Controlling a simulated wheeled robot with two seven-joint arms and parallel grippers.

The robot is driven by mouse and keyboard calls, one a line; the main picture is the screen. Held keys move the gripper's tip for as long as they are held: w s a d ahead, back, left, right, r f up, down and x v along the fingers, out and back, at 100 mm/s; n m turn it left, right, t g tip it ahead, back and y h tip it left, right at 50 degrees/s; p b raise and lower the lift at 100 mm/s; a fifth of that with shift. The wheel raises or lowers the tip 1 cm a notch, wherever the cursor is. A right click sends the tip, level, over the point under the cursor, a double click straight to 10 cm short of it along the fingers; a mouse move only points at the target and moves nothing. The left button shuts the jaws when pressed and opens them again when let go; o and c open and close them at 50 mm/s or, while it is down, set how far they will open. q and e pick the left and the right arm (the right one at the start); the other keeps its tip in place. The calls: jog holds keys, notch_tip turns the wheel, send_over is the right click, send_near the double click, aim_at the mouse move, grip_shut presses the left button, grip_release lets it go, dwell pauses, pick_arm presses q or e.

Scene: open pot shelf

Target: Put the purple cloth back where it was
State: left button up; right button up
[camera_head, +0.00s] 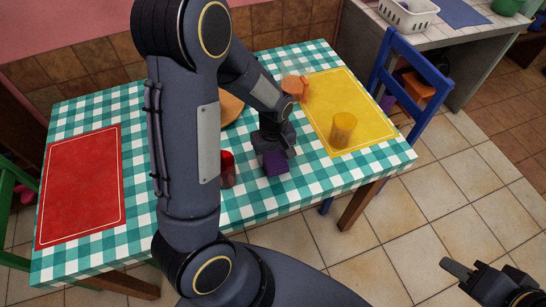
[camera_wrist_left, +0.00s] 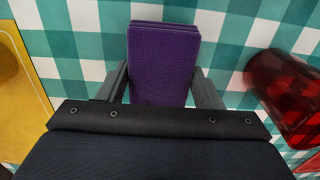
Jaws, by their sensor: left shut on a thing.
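The purple cloth (camera_head: 276,163) is a folded stack held in my left gripper (camera_head: 275,150) over the checkered tablecloth, near the front middle of the table. In the left wrist view the cloth (camera_wrist_left: 163,65) sits between the two fingers of the left gripper (camera_wrist_left: 163,88), which are shut on it. I cannot tell whether its underside touches the table. My right gripper (camera_head: 462,278) is at the lower right, over the floor and away from the table. Its jaw opening is not clear.
A red glass (camera_head: 228,170) stands close beside the cloth and also shows in the left wrist view (camera_wrist_left: 285,90). A yellow cup (camera_head: 343,130) stands on the yellow placemat (camera_head: 368,118). A red placemat (camera_head: 80,186) lies at the left. A blue chair (camera_head: 425,75) is at the right.

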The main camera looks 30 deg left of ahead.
pick_arm(q)
jog(key=shift+f, duration=0.7)
jog(key=shift+f, duration=0.15)
jog(key=o, duration=0.9)
